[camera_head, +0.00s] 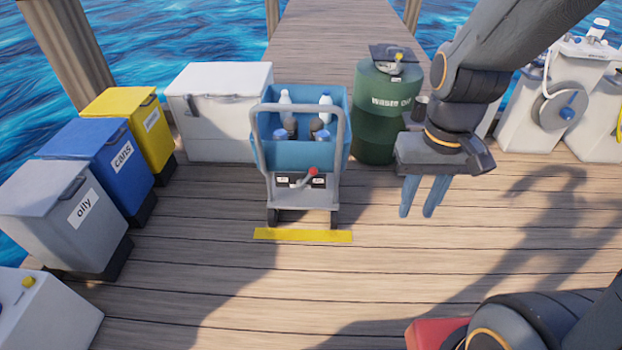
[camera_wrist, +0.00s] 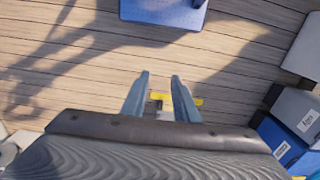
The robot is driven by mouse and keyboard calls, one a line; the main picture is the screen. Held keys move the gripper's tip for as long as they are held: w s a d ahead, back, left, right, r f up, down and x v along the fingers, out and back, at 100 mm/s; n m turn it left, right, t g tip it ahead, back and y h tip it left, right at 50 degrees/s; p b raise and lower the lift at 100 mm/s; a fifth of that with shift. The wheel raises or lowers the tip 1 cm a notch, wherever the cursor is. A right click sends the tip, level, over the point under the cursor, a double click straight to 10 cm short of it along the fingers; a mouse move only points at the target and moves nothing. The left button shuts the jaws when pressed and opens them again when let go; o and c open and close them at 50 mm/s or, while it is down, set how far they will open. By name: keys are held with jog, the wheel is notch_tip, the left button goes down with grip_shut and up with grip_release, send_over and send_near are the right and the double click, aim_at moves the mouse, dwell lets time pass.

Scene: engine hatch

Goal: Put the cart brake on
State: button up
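The blue cart (camera_head: 264,155) with a grey push handle (camera_head: 254,135) stands on the deck behind a yellow floor strip (camera_head: 302,235). It carries several bottles. On its near side is a small brake lever with a red knob (camera_head: 313,171), tilted up to the right, with small labels beside it too small to read. My gripper (camera_head: 413,214) hangs fingers-down to the right of the cart, apart from it. Its two fingers have a gap between them and hold nothing.
Grey (camera_head: 50,215), blue (camera_head: 100,160) and yellow (camera_head: 130,120) bins line the left edge. A white chest (camera_head: 220,100) stands behind the cart's left. A green waste drum (camera_head: 372,130) stands close on its right. Water lies beyond the edges.

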jog(key=w+f+t+b, duration=0.1)
jog(key=w+f, duration=0.2)
jog(key=w, duration=0.1)
jog(key=w+f+m+t+b, duration=0.1)
jog(key=w+f+b, duration=0.1)
jog(key=w+f, duration=0.1)
jog(key=w+f+m+t+b, duration=0.1)
jog(key=w+f+b, duration=0.1)
jog(key=w+f, duration=0.2)
jog(key=shift+w+d, duration=0.2)
jog(key=shift+w, duration=0.3)
jog(key=shift+w+d, duration=0.15)
jog(key=shift+w, duration=0.3)
grip_shut()
jog(key=w+a+f+m+t+y+b, duration=0.3)
jog(key=w+f+t+b, duration=0.3)
jog(key=w+f+b, duration=0.3)
jog(key=w+a+f+m+t+y+b, duration=0.3)
jog(key=w+a+f+m+t+b, duration=0.2)
jog(key=w+f+b, duration=0.4)
jog(key=w+f+m+t, duration=0.1)
jog(key=w+f, duration=0.4)
jog(key=f, duration=0.1)
jog(key=shift+w+t+y, duration=0.3)
jog(key=shift+w, duration=0.1)
